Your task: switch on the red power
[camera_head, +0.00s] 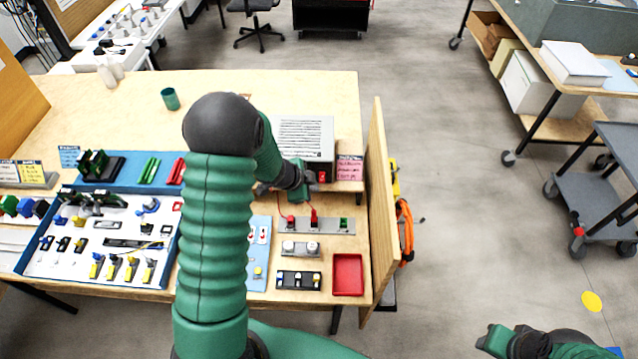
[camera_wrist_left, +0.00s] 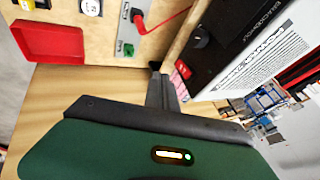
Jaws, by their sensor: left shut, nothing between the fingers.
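The red power switch (camera_head: 322,177) is on the front of the grey vented box (camera_head: 305,140), at its lower right corner. My left gripper (camera_head: 302,192) is shut and empty, just left of and below the switch. I cannot tell whether it touches the box. In the left wrist view, the shut fingers (camera_wrist_left: 162,90) point up toward the dark front of the box (camera_wrist_left: 235,40).
A pink label (camera_head: 349,168) stands right of the switch. Below the box are a strip with red and green connectors (camera_head: 344,225) and a red cable, and a red tray (camera_head: 348,260). An upright wooden panel (camera_head: 377,200) bounds the bench on the right. A green cup (camera_head: 170,99) stands farther back.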

